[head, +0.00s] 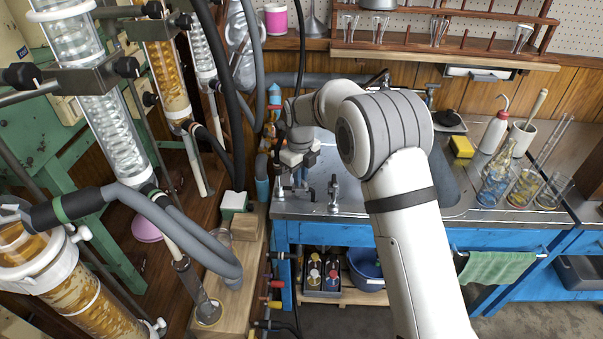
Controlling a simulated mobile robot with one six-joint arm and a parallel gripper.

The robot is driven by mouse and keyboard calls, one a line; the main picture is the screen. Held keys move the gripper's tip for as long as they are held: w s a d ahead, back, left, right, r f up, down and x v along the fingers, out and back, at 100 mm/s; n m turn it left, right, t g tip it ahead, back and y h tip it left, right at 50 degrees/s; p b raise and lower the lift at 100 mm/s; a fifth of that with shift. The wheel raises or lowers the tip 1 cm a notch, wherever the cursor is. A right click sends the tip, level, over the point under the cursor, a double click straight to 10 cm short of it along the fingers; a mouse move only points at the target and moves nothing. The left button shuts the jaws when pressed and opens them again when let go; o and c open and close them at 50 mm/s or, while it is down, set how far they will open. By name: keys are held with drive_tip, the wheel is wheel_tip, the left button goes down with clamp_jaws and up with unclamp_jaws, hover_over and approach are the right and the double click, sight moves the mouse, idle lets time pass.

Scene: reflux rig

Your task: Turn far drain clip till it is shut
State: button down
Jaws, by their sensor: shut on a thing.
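My gripper (293,178) is at the left end of the sink bench, pointing down below my white wrist. It is shut on what appears to be the far drain clip, a small metal piece at the bench's left corner. The wrist and fingers cover most of the clip, so I cannot tell how far it is turned. A similar small upright metal clip (333,194) stands apart to the right on the bench top.
Grey hoses (215,250) and glass columns (112,125) crowd the left. The sink bench (350,208) has a blue front. Glassware (525,185) and a wash bottle (494,133) stand at its right. My own arm crosses the middle.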

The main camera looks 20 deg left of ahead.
drive_tip(key=shift+w+r+m, duration=0.1)
drive_tip(key=shift+m, duration=0.4)
drive_tip(key=c, duration=1.5)
unclamp_jaws()
drive_tip(key=shift+o, duration=0.2)
wheel_tip(320, 180, up, 8)
drive_tip(key=shift+f+p, duration=0.15)
drive_tip(key=shift+p, duration=0.25)
